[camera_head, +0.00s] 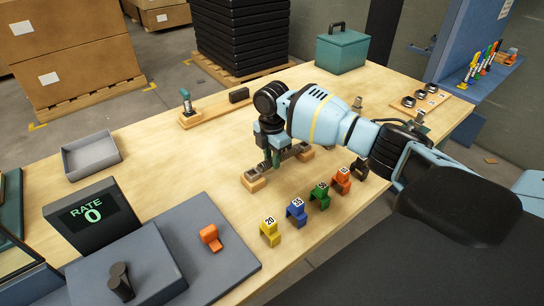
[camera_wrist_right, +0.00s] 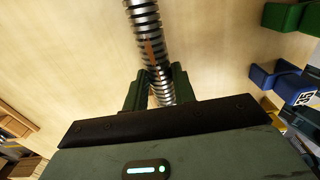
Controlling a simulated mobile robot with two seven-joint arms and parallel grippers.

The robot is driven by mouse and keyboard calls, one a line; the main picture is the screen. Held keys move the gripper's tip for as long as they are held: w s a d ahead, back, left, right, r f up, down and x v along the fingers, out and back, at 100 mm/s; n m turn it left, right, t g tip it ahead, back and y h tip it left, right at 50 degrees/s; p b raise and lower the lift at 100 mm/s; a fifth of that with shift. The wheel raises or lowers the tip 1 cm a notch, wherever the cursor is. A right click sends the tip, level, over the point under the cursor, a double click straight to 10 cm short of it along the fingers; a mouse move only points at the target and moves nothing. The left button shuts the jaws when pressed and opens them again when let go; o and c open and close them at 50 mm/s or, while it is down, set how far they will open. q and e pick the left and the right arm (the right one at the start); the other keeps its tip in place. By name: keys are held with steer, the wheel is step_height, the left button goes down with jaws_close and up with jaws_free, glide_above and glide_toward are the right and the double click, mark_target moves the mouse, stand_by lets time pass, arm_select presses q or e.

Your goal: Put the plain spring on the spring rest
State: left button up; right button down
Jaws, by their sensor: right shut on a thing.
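My right gripper (camera_head: 274,162) is shut on a metal coil spring, which shows clearly between its dark green fingers in the right wrist view (camera_wrist_right: 146,35). A brownish patch shows on the coils; I cannot tell whether it is a mark or a reflection. In the head view the spring (camera_head: 289,153) is partly hidden by the gripper. It lies along the line between two wooden blocks that look like the spring rest (camera_head: 256,183). I cannot tell whether the spring touches the blocks or hangs just above them. My left gripper is not in view.
Yellow, blue, green and orange numbered blocks (camera_head: 296,212) stand in a row in front. An orange piece (camera_head: 210,237) lies on the grey mat, near a display reading RATE 0 (camera_head: 89,215). A grey tray (camera_head: 91,156) is at left, a teal toolbox (camera_head: 341,48) at the back.

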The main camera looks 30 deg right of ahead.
steer(key=c, duration=1.1)
jaws_free()
steer(key=shift+f, duration=0.1)
steer(key=shift+c, duration=0.2)
step_height(320, 180, up, 12)
